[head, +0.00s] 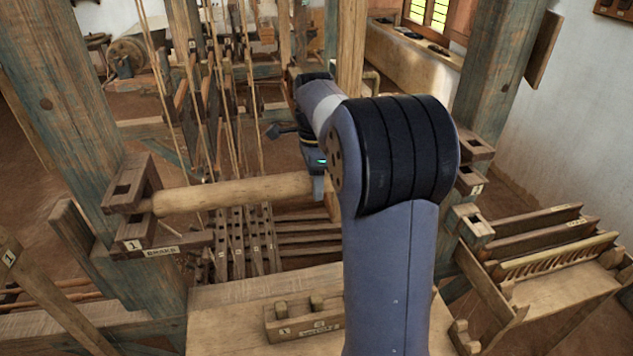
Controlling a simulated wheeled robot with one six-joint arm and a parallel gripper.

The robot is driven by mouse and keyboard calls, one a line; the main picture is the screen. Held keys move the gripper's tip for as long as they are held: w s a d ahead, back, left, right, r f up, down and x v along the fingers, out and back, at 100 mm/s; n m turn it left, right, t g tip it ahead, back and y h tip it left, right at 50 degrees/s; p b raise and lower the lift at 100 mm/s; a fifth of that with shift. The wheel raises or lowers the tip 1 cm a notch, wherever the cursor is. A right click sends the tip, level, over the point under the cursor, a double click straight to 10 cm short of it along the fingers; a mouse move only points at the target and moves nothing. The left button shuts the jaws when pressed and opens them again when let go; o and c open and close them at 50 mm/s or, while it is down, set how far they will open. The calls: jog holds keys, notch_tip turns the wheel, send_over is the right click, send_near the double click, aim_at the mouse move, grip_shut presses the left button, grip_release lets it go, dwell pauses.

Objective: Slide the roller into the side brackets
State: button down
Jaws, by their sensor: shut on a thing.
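The roller (235,192) is a pale wooden cylinder lying nearly level across the loom in the head view. Its left end meets the left side bracket (128,196), a slotted wooden block on the left post; I cannot tell how deep it sits. My gripper (319,186) is shut on the roller to the right of its visible middle, coming from above. My arm hides the roller's right end. The right side brackets (474,181) are slotted blocks on the right post, partly behind my arm. I cannot see whether the roller touches them.
Thick posts stand left (75,100) and right (503,80). Several pedals (240,245) lie below the roller, with hanging cords behind. A bench board (235,310) with a small labelled block (305,320) is in front. A slatted rack (545,255) stands at the right.

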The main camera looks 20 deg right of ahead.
jog(key=shift+w+d+r+p, duration=0.15)
jog(key=shift+w+p, duration=0.15)
jog(key=shift+w, duration=0.5)
jog(key=shift+w+d+f, duration=0.15)
jog(key=shift+w+f, duration=0.1)
jog(key=shift+w, duration=0.45)
jog(key=shift+w+d+f, duration=0.15)
jog(key=shift+w+f, duration=0.05)
jog(key=shift+w, duration=0.5)
jog(key=c, duration=0.8)
grip_release()
jog(key=shift+o, duration=1.4)
jog(key=shift+f, duration=0.1)
notch_tip(320, 180, up, 11)
jog(key=shift+b, duration=0.4)
